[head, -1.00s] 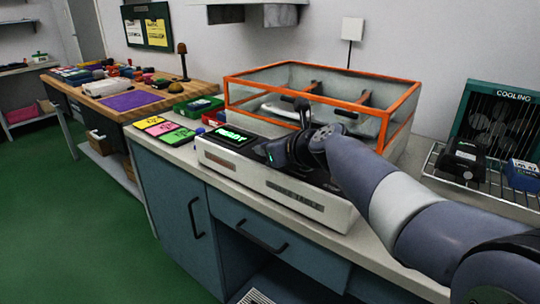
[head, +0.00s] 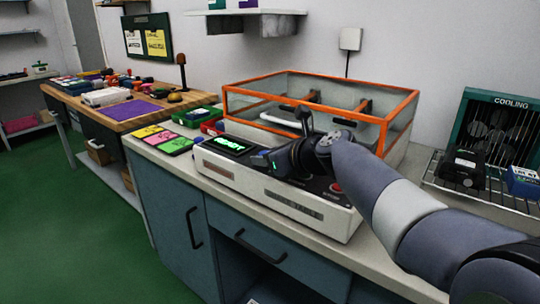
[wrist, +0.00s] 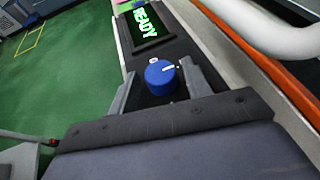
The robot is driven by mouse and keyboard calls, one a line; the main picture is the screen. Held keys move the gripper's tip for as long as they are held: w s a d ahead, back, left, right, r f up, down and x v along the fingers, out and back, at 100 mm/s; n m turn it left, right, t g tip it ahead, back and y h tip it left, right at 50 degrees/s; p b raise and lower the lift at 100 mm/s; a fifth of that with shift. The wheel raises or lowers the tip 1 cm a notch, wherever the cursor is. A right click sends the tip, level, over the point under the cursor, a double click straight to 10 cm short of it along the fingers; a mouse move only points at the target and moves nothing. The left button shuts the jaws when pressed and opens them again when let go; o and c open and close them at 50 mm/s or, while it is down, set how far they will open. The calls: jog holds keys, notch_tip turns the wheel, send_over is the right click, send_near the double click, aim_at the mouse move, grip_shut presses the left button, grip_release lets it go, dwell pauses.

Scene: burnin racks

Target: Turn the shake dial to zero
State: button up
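The shake dial is a blue round knob (wrist: 160,78) with a white pointer line toward the right in the wrist view. A small white mark is on the panel just beyond it. My gripper (wrist: 160,76) is open, with one finger on each side of the dial and a visible gap at both sides. In the head view my gripper (head: 262,162) is low over the front panel of the white shake table (head: 270,195), and it hides the dial there. The green display reads READY in the wrist view (wrist: 146,21) and is lit in the head view (head: 225,144).
An orange-framed clear enclosure (head: 320,97) stands behind the panel. A red button (head: 336,187) is right of my gripper. Yellow, pink and green cards (head: 160,139) lie on the counter at left. A wire rack (head: 490,185) with boxes is at right.

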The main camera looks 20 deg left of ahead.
jog(key=shift+o, duration=0.6)
jog(key=shift+s+d+r, duration=0.15)
jog(key=shift+d+r, duration=0.05)
jog(key=p+v, duration=0.2)
jog(key=v, duration=0.8)
jog(key=shift+s+d+f, duration=0.1)
jog(key=shift+d, duration=0.05)
